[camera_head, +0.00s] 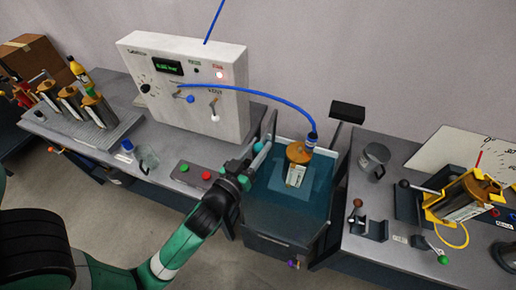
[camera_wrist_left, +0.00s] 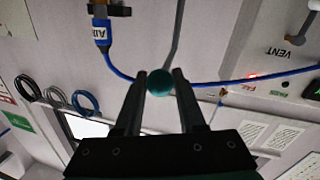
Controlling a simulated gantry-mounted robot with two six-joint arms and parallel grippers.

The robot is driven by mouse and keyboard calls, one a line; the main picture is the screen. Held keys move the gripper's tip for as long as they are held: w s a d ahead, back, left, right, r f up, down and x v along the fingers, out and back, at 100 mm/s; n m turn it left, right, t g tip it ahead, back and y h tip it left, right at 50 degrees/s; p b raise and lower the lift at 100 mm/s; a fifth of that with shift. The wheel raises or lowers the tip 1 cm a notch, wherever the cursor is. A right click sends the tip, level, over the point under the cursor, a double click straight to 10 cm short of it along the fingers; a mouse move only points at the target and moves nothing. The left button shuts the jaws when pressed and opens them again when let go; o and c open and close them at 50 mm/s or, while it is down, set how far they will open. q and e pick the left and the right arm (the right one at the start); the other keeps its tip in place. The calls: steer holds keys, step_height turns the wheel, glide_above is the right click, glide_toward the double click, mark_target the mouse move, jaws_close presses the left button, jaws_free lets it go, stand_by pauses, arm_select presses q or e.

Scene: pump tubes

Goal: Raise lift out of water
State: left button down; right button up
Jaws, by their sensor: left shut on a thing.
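My left gripper (camera_head: 252,160) is at the left side of the water tank (camera_head: 262,219), beside its upper edge. In the left wrist view its two fingers (camera_wrist_left: 159,88) are shut on a teal ball knob (camera_wrist_left: 159,80) at the end of a grey rod. A copper-topped cylinder with a pale label (camera_head: 297,172) stands in the tank, its lower part in the blue water. A blue hose (camera_head: 280,100) reaches a blue connector (camera_head: 312,138) above the cylinder; the connector also shows in the left wrist view (camera_wrist_left: 101,30). My right gripper is out of view.
A white control box (camera_head: 180,85) with a lit red lamp stands behind left. A red and green button panel (camera_head: 193,173) lies on the left bench. The right bench holds a metal cup (camera_head: 374,160) and a yellow cradle (camera_head: 455,207) with another cylinder.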

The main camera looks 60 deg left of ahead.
arm_select(q)
steer(key=shift+r+p, duration=0.95)
steer(key=shift+r, duration=0.8)
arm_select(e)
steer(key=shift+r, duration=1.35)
arm_select(q)
steer(key=shift+r, duration=0.1)
steer(key=c, duration=0.5)
jaws_free()
steer(key=shift+f, duration=0.2)
steer(key=shift+s+d, duration=0.15)
steer(key=shift+d, duration=0.05)
steer(key=shift+p+v, duration=0.4)
steer(key=shift+v, duration=5.2)
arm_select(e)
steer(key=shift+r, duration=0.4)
